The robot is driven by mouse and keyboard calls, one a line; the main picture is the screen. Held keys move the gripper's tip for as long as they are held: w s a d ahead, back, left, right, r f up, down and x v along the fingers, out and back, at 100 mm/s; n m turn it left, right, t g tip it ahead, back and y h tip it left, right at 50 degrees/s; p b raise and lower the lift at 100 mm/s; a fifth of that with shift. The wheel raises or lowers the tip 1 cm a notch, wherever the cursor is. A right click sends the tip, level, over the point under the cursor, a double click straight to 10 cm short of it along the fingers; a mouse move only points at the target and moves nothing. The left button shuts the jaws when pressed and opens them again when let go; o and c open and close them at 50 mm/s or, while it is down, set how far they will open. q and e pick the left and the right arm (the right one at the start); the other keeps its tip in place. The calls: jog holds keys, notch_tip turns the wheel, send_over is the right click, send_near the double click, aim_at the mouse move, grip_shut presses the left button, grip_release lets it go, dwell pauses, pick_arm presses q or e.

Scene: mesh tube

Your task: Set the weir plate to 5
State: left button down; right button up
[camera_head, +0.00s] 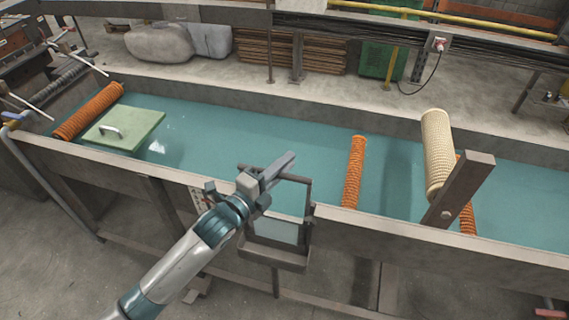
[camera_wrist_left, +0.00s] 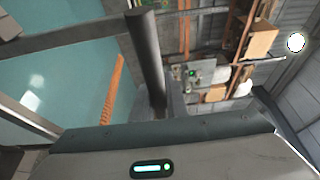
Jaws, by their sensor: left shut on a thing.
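The weir plate (camera_head: 276,230) is a pale panel in a dark frame at the near wall of the water channel, in the middle of the head view. A dark bar (camera_head: 296,178) runs along its top. My left gripper (camera_head: 272,174) is shut on this bar, and its fingers hide part of it. In the left wrist view a dark round bar (camera_wrist_left: 146,60) stands up from the gripper body. A small white marked scale (camera_head: 199,197) is on the near wall, left of the plate; its numbers are too small to read. My right gripper is not in view.
The long channel (camera_head: 225,120) holds blue-green water. Orange mesh tubes (camera_head: 354,172) cross it, and a cream mesh tube (camera_head: 437,150) rises near a dark slanted post (camera_head: 460,190). A green lid (camera_head: 124,130) with a handle lies at the left. A dark ledge (camera_head: 275,258) juts out below the plate.

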pick_arm(q)
notch_tip(320, 180, up, 7)
jog(key=p, duration=0.5)
jog(key=shift+w, duration=0.1)
jog(key=c, duration=1.9)
grip_release()
jog(key=shift+o, duration=0.8)
jog(key=shift+f, duration=0.1)
jog(key=shift+f, duration=0.15)
